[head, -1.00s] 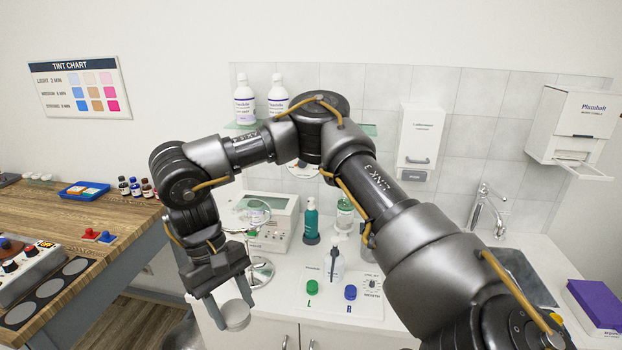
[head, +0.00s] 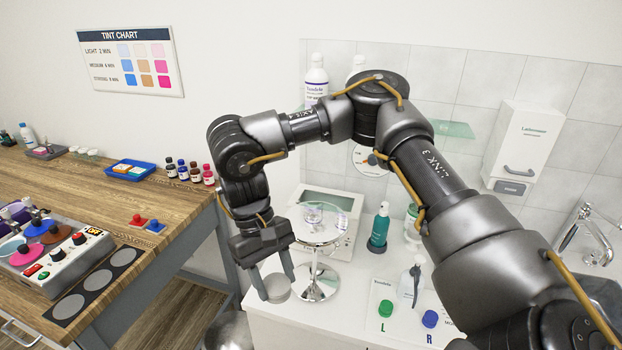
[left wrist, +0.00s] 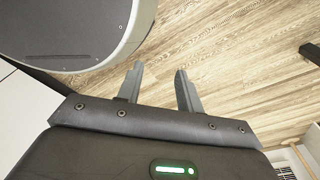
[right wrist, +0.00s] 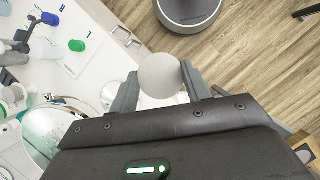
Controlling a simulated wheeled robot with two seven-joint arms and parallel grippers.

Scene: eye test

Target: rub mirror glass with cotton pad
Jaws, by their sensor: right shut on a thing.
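My right gripper (head: 274,278) is shut on a pale round cotton pad (right wrist: 162,76), which also shows in the head view (head: 278,289). The pad is in front of and left of the mirror stand, apart from the glass. My left gripper (left wrist: 160,80) is open and empty above the wood floor; it is not in the head view.
A green pump bottle (head: 379,230) and a white box-shaped device (head: 312,196) stand close to the mirror. Green (head: 385,309) and blue (head: 430,319) knobs are at the counter front. The wooden table (head: 95,190) at left holds a control box and trays. A gap separates it from the counter.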

